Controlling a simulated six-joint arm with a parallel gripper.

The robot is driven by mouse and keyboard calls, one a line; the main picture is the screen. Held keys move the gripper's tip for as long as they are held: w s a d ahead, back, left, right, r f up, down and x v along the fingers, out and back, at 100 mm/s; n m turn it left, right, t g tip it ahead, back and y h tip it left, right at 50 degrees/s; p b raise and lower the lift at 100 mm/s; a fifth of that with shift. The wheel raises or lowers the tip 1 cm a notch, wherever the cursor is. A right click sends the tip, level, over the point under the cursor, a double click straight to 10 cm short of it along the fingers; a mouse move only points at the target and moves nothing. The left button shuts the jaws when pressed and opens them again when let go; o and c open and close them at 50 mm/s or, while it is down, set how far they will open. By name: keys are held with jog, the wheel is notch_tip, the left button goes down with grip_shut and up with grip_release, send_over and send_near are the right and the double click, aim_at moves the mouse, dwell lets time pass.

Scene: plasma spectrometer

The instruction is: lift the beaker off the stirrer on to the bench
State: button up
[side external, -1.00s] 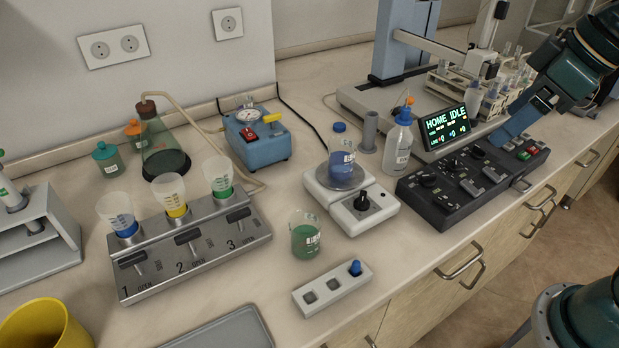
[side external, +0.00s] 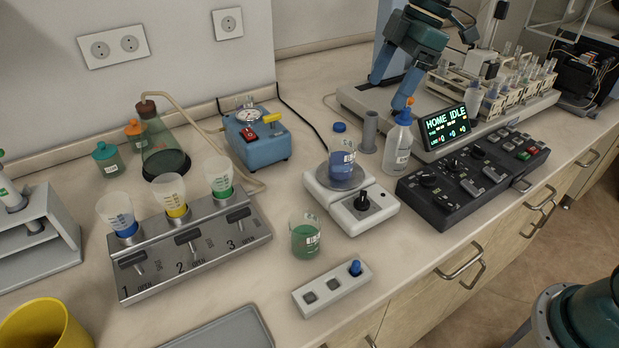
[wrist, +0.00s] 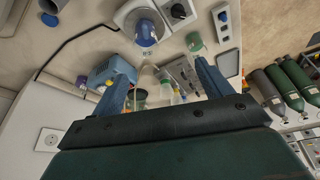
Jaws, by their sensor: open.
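In the side external view, a glass beaker with blue liquid (side external: 342,163) stands upright on the round plate of the white stirrer (side external: 350,217). My gripper (side external: 388,94) is open and empty, above and behind the stirrer, to the right of the beaker and apart from it. One finger is near the top of the wash bottle (side external: 398,148); I cannot tell if they touch. In the wrist view, my gripper's fingers (wrist: 156,76) are spread wide, and the beaker (wrist: 147,32) on the stirrer (wrist: 178,12) shows beyond them. The bench (side external: 420,240) is clear just in front of the stirrer.
A beaker with green liquid (side external: 305,240) stands left of the stirrer. A switch block (side external: 332,288) lies in front, and a dark control panel (side external: 470,175) is to the right. A grey cylinder (side external: 370,132) and a blue pump (side external: 257,140) stand behind.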

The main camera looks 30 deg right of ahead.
jog(key=w+f+n+g, duration=0.1)
jog(key=w+f+n, duration=0.2)
jog(key=w+f, duration=0.2)
jog(key=shift+w+n, duration=0.3)
jog(key=shift+n, duration=0.1)
jog(key=shift+a+f+y, duration=0.15)
jog(key=shift+y, duration=0.15)
send_near(331, 175)
jog(key=shift+w+f, duration=0.45)
jog(key=shift+f, duration=0.15)
jog(key=shift+x, duration=2.6)
jog(key=shift+s, duration=0.15)
jog(key=c, duration=1.1)
jog(key=shift+r, duration=0.2)
jog(key=shift+c, duration=0.3)
